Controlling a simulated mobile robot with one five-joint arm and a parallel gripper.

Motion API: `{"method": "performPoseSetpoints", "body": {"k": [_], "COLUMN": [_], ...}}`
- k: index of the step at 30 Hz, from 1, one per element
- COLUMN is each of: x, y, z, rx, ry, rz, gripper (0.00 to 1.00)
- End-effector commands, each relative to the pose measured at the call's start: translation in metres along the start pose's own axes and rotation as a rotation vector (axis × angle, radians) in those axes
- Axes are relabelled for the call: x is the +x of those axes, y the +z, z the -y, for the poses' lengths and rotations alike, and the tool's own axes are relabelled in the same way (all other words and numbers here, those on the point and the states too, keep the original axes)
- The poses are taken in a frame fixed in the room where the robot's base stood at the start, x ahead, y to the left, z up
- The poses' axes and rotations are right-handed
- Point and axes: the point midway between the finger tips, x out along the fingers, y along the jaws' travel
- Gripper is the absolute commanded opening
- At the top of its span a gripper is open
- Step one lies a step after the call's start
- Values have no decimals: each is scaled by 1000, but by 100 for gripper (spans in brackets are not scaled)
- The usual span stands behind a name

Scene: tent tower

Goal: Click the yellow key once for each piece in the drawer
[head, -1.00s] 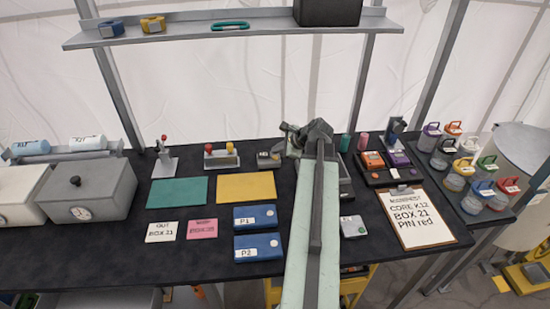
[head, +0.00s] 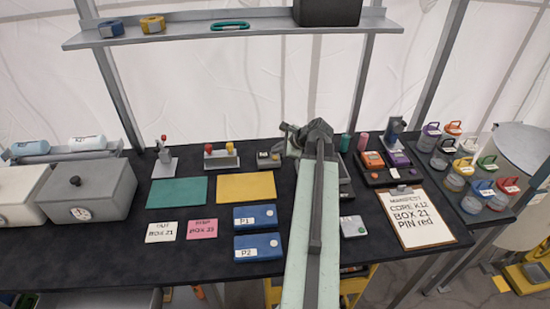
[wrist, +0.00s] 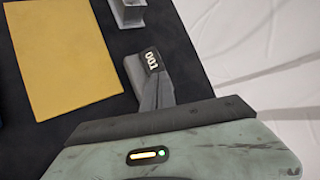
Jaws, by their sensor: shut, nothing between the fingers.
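A small grey counter with a dark display reading 001 (wrist: 152,62) stands just beyond my gripper (wrist: 156,84) in the wrist view. The counter (head: 266,158) also shows in the head view, right of the upright stamps. My gripper (head: 291,140) is shut and empty, with its tips close against the counter; I cannot tell if they touch it. No yellow key can be made out; the fingers may hide it. An opened drawer with pieces cannot be clearly made out; a yellow-framed unit (head: 357,284) is partly visible under the table, behind my arm.
A yellow mat (head: 246,188) and green mat (head: 178,192) lie left of my arm. Blue boxes P1 (head: 255,216) and P2 (head: 258,246) are in front. A clipboard (head: 421,217) and several lidded jars (head: 470,168) are at right. A shelf (head: 240,30) hangs above.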

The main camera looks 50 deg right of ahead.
Motion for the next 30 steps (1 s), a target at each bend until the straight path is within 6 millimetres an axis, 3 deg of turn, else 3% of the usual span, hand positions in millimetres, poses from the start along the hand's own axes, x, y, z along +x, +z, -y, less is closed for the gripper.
{"method": "performPoseSetpoints", "body": {"k": [30], "x": [8], "y": [-6], "z": [-6], "rx": [0], "ry": [0], "rz": [0], "gripper": [0]}}
